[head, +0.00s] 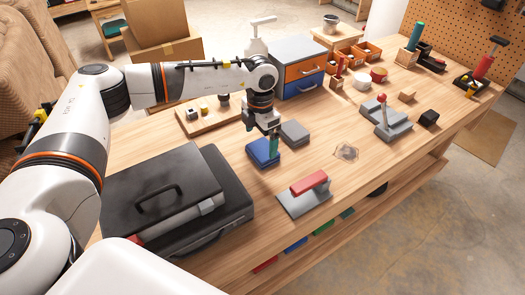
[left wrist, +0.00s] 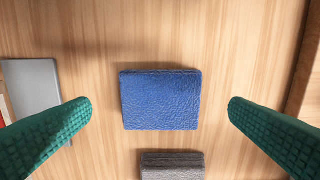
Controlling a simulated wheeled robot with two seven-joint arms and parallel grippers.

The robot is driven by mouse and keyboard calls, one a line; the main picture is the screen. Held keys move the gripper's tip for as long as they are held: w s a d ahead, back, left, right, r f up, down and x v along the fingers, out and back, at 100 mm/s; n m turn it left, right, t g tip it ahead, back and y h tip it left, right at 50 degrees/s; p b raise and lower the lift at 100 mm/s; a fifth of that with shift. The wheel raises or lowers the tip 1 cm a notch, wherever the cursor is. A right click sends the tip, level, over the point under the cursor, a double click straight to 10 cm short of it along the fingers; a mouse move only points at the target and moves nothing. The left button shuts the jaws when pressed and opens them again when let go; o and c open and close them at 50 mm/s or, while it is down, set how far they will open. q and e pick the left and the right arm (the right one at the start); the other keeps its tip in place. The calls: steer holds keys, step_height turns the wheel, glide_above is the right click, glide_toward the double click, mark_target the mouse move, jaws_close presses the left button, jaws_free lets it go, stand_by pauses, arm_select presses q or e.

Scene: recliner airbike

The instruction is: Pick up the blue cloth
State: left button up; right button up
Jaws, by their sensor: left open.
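The blue cloth (head: 262,153) is a folded, textured block lying flat on the wooden workbench. In the left wrist view the cloth (left wrist: 160,100) sits in the middle, between and beyond my two green fingertips. My left gripper (head: 272,138) is open above the cloth and points down at it. In the wrist view the fingers of my left gripper (left wrist: 160,112) are wide apart, with clear space on both sides of the cloth and nothing held. My right gripper is not in view.
A grey folded cloth (head: 295,133) lies close beside the blue one and also shows in the left wrist view (left wrist: 172,165). A grey plate with a red handle (head: 308,188) is nearby. A black case (head: 165,190) stands left. Drawers (head: 300,78) stand behind. Bare wood surrounds the cloths.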

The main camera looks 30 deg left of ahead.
mark_target(259, 150)
arm_select(q)
steer(key=f+p, duration=0.1)
steer(key=f, duration=0.4)
steer(key=shift+a+f, duration=0.15)
steer(key=shift+a, duration=0.05)
